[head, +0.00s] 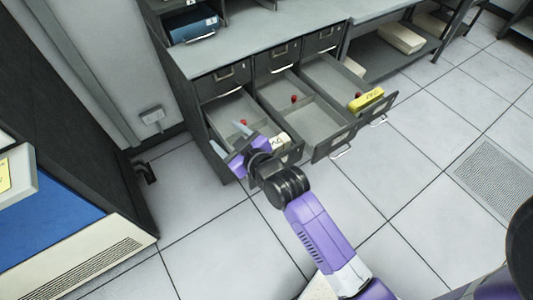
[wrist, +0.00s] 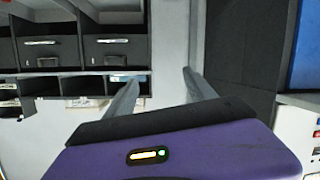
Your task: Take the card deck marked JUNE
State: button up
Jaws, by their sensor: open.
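Three drawers of a grey cabinet stand pulled out in the head view. A yellow card deck (head: 366,100) lies at the front of the right drawer (head: 332,75); its dark lettering is too small to read surely. A whitish deck or card (head: 280,142) with dark letters shows at the front of the left drawer (head: 226,110), partly hidden by my arm; I cannot read its whole mark. The middle drawer (head: 318,122) holds no deck that I can see. My gripper (head: 229,139) is open and empty, over the left drawer. Its spread fingers also show in the wrist view (wrist: 162,88).
Small red pieces (head: 294,98) sit inside the drawers. A blue binder-like box (head: 193,27) is on a shelf above. A dark cabinet with a blue panel (head: 50,240) stands at left. The tiled floor (head: 430,150) at right is clear.

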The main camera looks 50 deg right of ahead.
jog(key=w+d+f+n+g+y, duration=0.1)
jog(key=w+d+f+n+g, duration=0.25)
jog(key=d, duration=0.25)
jog(key=w+d+f+n+g, duration=0.2)
jog(key=w+d+n+g, duration=0.15)
jog(key=w+d, duration=0.2)
jog(key=s+f+n+g, duration=0.1)
jog(key=s+n+g, duration=0.1)
jog(key=s, duration=0.1)
jog(key=s+d+f+n+g+y, duration=0.1)
jog(key=s+f+n+g, duration=0.1)
jog(key=s, duration=0.2)
jog(key=s+d+f+n+g, duration=0.1)
jog(key=s+n+g, duration=0.2)
jog(key=shift+s+d+f+y, duration=0.15)
jog(key=shift+s+f+y, duration=0.15)
jog(key=shift+s+f, duration=0.3)
jog(key=shift+s, duration=0.05)
jog(key=shift+s+f, duration=0.1)
jog(key=shift+f, duration=3.7)
grip_shut()
